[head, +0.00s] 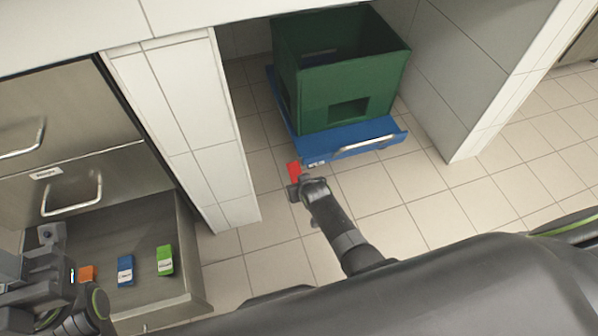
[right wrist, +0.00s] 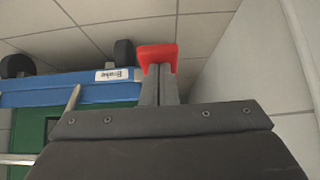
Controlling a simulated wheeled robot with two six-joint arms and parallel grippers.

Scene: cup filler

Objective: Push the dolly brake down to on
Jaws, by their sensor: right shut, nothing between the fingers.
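The blue dolly (head: 352,138) stands on the floor in the tiled bay and carries a green crate (head: 345,82). The red brake pedal (head: 294,172) sticks out at the dolly's front left corner, beside a white label. In the right wrist view the pedal (right wrist: 157,53) is right at my fingertips, next to the label reading "Brake" (right wrist: 114,75); whether they touch I cannot tell. My right gripper (head: 298,189) is shut and empty, and it also shows in the right wrist view (right wrist: 160,85). My left gripper (head: 48,262) is at the lower left, its fingers unclear.
A metal bar handle (head: 368,144) runs along the dolly's front. Tiled walls (head: 190,130) flank the bay. At left an open steel drawer (head: 185,285) holds orange (head: 87,273), blue (head: 125,270) and green (head: 165,260) packs. The floor (head: 400,205) in front is clear.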

